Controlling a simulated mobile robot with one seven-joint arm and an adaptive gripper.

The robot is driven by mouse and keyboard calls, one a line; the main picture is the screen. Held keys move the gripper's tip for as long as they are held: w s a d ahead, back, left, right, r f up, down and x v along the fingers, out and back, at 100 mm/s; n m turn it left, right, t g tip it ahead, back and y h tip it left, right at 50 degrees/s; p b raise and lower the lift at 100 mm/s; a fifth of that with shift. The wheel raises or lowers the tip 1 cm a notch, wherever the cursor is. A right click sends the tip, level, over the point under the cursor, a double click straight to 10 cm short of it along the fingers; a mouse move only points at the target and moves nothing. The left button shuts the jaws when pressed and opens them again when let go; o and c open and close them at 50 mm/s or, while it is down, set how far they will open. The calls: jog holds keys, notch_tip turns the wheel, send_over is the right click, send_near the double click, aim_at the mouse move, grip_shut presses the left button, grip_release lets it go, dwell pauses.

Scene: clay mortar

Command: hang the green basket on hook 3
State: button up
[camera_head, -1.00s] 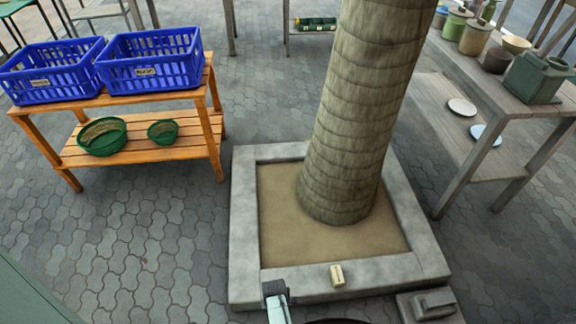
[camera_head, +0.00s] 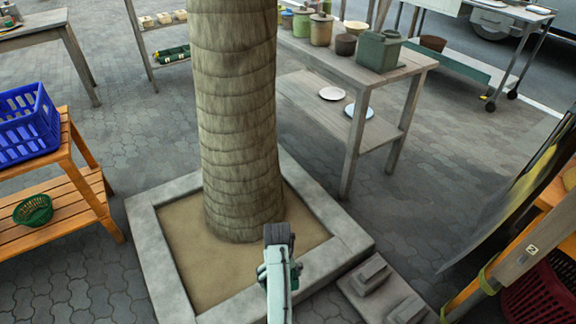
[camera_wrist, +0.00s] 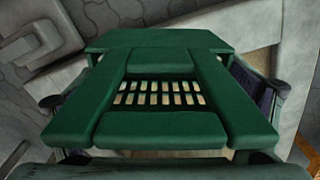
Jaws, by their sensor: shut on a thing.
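In the wrist view a green basket (camera_wrist: 165,128) fills the middle, with broad solid green bands around a panel of small pale openings. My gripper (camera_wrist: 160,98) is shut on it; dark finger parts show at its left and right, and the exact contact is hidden. At the head view's right edge a wooden post carries a small number label (camera_head: 531,249) that looks like a 2. I cannot make out hook 3.
A tree trunk (camera_head: 238,120) stands in a stone-edged bed (camera_head: 160,255) close ahead. A dark red basket (camera_head: 548,290) is low at right. An orange shelf (camera_head: 50,235) at left holds a green bowl-shaped basket (camera_head: 33,210). A pottery table (camera_head: 330,60) stands behind; paving between is open.

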jog(key=d+r+m, duration=0.2)
jog(key=shift+w+d+r+m, duration=0.15)
jog(key=shift+w+d+m, duration=0.15)
jog(key=shift+a, duration=0.1)
jog(key=s+a+f+n, duration=0.1)
jog(key=a+f+n, duration=0.1)
jog(key=s+a+f+n+p, duration=0.1)
jog(key=a+f+n, duration=0.1)
jog(key=s+a+f+n, duration=0.1)
jog(key=a+f+n, duration=0.1)
jog(key=a+n, duration=0.1)
jog(key=shift+a+f+p, duration=0.1)
jog(key=shift+p, duration=0.2)
jog(key=s+a+f+n+p, duration=0.1)
jog(key=s+a+f+n, duration=0.5)
jog(key=s+f+n, duration=0.1)
jog(key=s+a+f+n+p, duration=0.1)
jog(key=s+a+f+n, duration=0.5)
jog(key=s+n, duration=0.4)
jog(key=shift+a+f+n+p, duration=0.15)
jog(key=shift+f+n+p, duration=0.2)
jog(key=shift+n+p, duration=0.05)
